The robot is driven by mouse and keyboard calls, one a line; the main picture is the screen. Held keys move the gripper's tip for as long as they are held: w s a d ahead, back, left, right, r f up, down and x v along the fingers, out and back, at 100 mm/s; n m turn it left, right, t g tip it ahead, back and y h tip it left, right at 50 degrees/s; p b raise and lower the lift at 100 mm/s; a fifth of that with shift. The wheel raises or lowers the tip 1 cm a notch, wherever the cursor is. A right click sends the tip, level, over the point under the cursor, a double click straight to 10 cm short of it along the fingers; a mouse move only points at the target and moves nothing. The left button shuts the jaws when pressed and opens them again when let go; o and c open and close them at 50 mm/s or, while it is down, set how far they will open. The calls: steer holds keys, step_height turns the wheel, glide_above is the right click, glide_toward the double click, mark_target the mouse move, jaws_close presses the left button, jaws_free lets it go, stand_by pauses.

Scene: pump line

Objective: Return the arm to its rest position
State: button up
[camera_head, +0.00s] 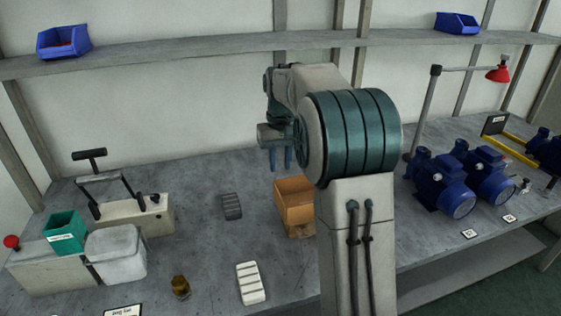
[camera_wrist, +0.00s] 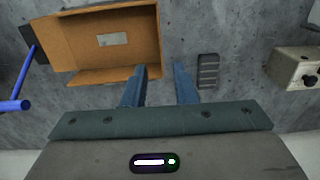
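My gripper (camera_head: 280,158) hangs above the workbench (camera_head: 205,262), pointing down, in the head view. Its two blue fingers also show in the wrist view (camera_wrist: 158,84); they are apart with nothing between them. An open cardboard box (camera_head: 293,192) stands on the bench below and beside the gripper, partly hidden by my arm in the head view. In the wrist view the box (camera_wrist: 142,53) looks empty except for a pale label inside.
A dark slotted block (camera_head: 231,206) and a white slotted block (camera_head: 250,283) lie on the bench. A brass part (camera_head: 180,287), a green bin (camera_head: 65,233) and a lever device (camera_head: 135,215) are left. Blue pumps (camera_head: 440,184) and a red lamp (camera_head: 498,74) stand right. A shelf (camera_head: 200,50) runs behind.

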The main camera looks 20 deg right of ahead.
steer(key=s+a+f+t, duration=0.1)
steer(key=s+a+f, duration=0.1)
steer(key=s, duration=1.2)
steer(key=s+a+f+t, duration=0.1)
steer(key=s+a+f, duration=0.1)
steer(key=s, duration=1.2)
steer(key=shift+s+a+t, duration=0.25)
steer(key=shift+a+t, duration=0.15)
steer(key=shift+a, duration=0.15)
steer(key=shift+f, duration=0.1)
